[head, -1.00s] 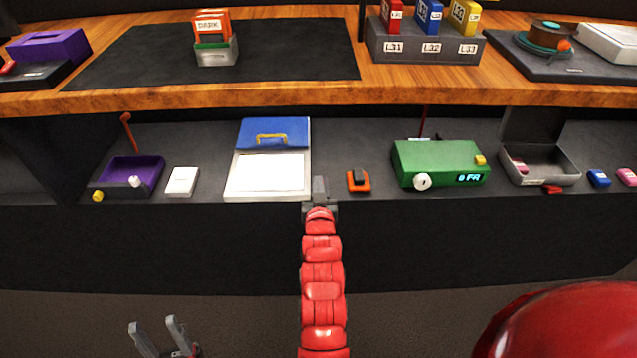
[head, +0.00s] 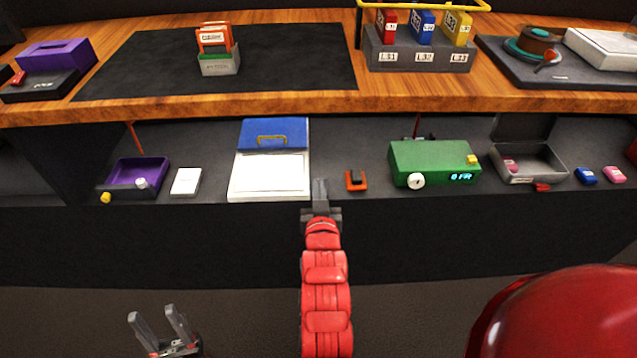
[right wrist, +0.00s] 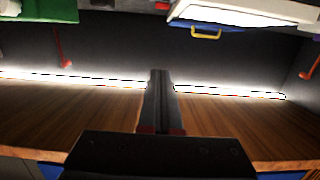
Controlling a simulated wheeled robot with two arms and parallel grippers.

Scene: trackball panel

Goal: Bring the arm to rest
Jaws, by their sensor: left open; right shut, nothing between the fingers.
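My right arm reaches up the middle of the head view, and its gripper (head: 320,192) is shut and empty. It is at the front edge of the lower shelf, between the white tray with a blue lid (head: 271,175) and a small orange-and-black piece (head: 356,181). In the right wrist view its shut fingers (right wrist: 160,80) point at the back of the shelf, with nothing held. My left gripper (head: 155,318) is open and empty, low at the left in front of the cabinet.
The lower shelf holds a purple-lined tray (head: 145,173), a white box (head: 186,181), a green device (head: 434,162) and an open grey case (head: 527,160). Above, the wooden counter (head: 300,99) overhangs the shelf. The floor in front is clear.

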